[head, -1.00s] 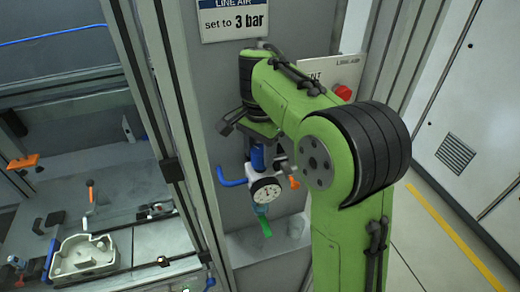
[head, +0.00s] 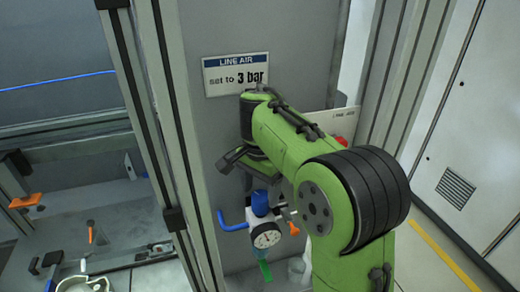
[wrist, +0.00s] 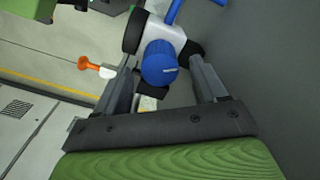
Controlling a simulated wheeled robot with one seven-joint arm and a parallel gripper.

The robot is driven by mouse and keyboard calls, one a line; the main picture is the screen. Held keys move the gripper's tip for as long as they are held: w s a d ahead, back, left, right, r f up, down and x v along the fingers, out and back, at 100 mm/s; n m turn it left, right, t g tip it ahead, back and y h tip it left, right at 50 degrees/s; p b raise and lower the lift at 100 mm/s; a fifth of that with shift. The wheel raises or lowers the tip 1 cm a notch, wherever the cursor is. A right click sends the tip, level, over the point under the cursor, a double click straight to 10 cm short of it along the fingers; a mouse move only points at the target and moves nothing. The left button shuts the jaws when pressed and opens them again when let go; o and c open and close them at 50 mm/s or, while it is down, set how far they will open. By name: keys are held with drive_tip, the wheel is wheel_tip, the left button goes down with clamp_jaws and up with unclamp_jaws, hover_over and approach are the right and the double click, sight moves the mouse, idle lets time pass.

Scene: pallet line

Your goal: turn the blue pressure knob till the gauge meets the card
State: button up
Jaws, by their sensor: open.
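The blue pressure knob (head: 260,203) sits on top of a white regulator on the grey panel. The gauge (head: 266,239) is a small white dial on the regulator's front; its needle is too small to read. The card (head: 237,75) above reads "LINE AIR, set to 3 bar". My gripper (head: 258,184) is open above the knob. In the wrist view the knob (wrist: 160,63) lies between the two open fingers (wrist: 165,80), with space on both sides. No contact shows.
An orange-handled valve (head: 292,222) sticks out right of the regulator, and a blue elbow pipe (head: 233,221) left. A red button (head: 341,141) is partly behind my arm. An aluminium post (head: 172,120) stands at left.

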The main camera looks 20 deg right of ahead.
sight(260, 196)
wheel_tip(260, 196, up, 13)
drive_tip(key=p, duration=0.2)
idle(0.3)
drive_tip(key=s+f+n+t+b, duration=0.2)
drive_tip(key=s+f+n+b, duration=0.2)
drive_tip(key=s+f, duration=0.5)
drive_tip(key=s+f+n+t+b, duration=0.3)
drive_tip(key=s+f+n, duration=0.4)
drive_tip(key=s, duration=0.6)
wheel_tip(260, 196, down, 2)
drive_tip(key=shift+s+f+t+b, duration=0.1)
drive_tip(key=shift+s+t+b, duration=0.25)
drive_tip(key=shift+b, duration=0.4)
